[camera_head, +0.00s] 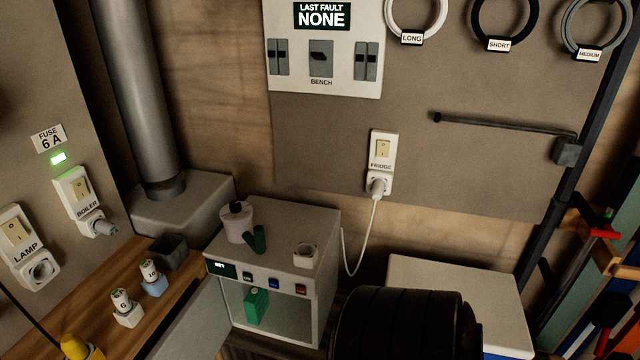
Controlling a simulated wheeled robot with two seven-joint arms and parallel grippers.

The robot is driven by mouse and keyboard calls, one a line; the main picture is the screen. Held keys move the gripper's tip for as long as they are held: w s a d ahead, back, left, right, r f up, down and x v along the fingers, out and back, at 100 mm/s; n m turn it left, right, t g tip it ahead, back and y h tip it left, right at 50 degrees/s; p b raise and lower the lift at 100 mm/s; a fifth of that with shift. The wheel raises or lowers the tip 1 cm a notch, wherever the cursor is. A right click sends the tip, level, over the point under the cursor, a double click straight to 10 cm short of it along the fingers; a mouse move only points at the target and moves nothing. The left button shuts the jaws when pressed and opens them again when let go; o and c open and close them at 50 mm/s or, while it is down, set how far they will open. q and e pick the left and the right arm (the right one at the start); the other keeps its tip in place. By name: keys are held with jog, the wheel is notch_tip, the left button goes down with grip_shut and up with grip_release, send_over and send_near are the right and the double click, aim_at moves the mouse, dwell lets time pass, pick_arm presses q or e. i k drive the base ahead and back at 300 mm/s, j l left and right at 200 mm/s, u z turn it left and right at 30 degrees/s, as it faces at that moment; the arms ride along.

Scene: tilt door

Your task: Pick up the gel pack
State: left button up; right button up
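A small grey cabinet (325,232) stands at the lower middle, with its front open and a grey door panel (188,322) swung out to the left. Inside the cabinet is a green pack (257,308), which looks like the gel pack. It stands towards the left of the lit compartment and nothing is touching it from my side. Neither of my grippers shows in this view.
A pale jar (238,226), a dark green cylinder (260,238) and a small white cup (304,255) stand on the cabinet. A white cord runs to the fridge socket (381,165). A wooden bench (180,310) is left; a white-topped box (465,285) is right.

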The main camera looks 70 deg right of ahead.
aim_at(256, 303)
jog(key=z, duration=1.65)
